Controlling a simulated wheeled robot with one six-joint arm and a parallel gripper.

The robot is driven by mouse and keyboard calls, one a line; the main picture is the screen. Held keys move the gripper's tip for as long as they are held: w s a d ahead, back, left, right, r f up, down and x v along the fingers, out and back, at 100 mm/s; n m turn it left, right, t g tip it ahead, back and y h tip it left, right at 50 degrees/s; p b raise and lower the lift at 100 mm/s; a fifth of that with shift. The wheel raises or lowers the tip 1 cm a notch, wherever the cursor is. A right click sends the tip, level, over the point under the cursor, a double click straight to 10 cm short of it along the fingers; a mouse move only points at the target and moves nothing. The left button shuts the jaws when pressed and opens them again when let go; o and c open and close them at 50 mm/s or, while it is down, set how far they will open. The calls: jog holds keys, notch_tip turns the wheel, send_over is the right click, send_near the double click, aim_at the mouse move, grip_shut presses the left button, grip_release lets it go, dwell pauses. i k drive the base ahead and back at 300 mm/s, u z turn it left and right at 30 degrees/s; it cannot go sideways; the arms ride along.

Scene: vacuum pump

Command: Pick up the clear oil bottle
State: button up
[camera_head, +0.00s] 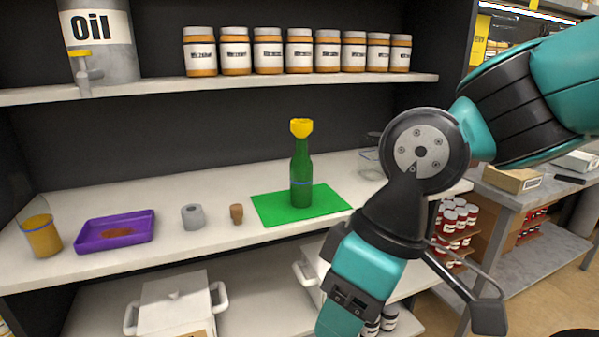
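No clear bottle of oil shows plainly. A clear glass vessel (369,158) stands at the right end of the middle shelf, partly hidden by my arm, so I cannot tell its full shape. A green bottle (301,180) stands upright on a green mat (272,209), with a yellow funnel-like piece (301,128) on its top. A clear cup (41,238) with amber liquid stands at the far left. My arm comes in from the right and bends down past the shelf's right end.
A purple tray (140,234), a grey ring (192,217) and a cork (236,214) sit left of the mat. A row of labelled jars (299,53) and an oil can (119,62) stand on the upper shelf. A white lidded container (174,306) is below.

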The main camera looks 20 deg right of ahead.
aim_at(32, 212)
jog(key=z, duration=0.1)
jog(key=k, duration=0.4)
jog(key=u, duration=0.6)
jog(key=i, duration=1.5)
jog(key=u, duration=0.15)
